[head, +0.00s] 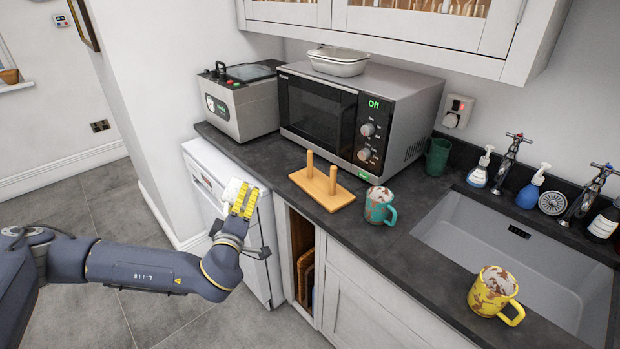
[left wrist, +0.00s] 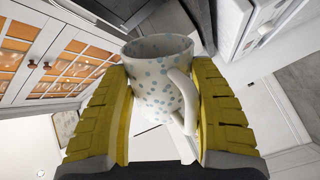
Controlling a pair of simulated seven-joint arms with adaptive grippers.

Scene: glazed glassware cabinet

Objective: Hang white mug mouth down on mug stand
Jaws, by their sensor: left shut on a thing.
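My left gripper (head: 240,201) is shut on the white mug (head: 231,190), in front of the counter's front edge and left of the mug stand. In the left wrist view the white mug (left wrist: 160,80) has pale blue dots and sits between the yellow finger pads (left wrist: 163,110). Its mouth is toward the top of that picture and its handle faces the camera. The wooden mug stand (head: 322,189) stands on the dark counter before the microwave. It has two upright pegs, both bare. My right gripper is in neither view.
A teal mug (head: 379,206) stands close to the right of the stand. A yellow mug (head: 492,288) stands at the sink's front edge, and a dark green mug (head: 437,157) at the back. A microwave (head: 350,110) is behind the stand. Wall cabinets (head: 410,22) hang above.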

